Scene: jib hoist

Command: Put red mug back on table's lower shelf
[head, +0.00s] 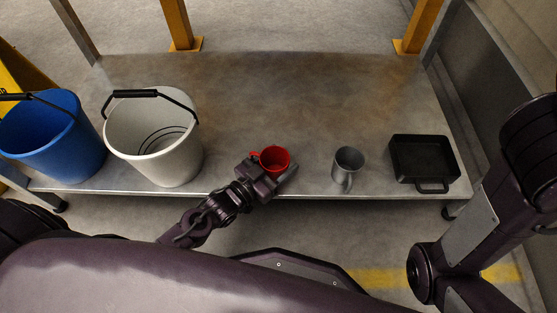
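The red mug (275,159) is upright near the front edge of the grey metal shelf (290,105), in the middle of the head view. Its handle points left. My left gripper (272,172) is at the mug's near side, with its fingers close against the mug's lower part. The mug hides the fingertips, so I cannot tell whether they are shut on it, nor whether the mug's base rests on the shelf. My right arm shows at the right edge, but its gripper is out of view.
A grey mug (347,162) and a black square pan (423,160) stand right of the red mug. A white bucket (155,150) and a blue bucket (60,145) stand to the left. The shelf's middle and back are clear. Yellow posts (180,25) rise behind it.

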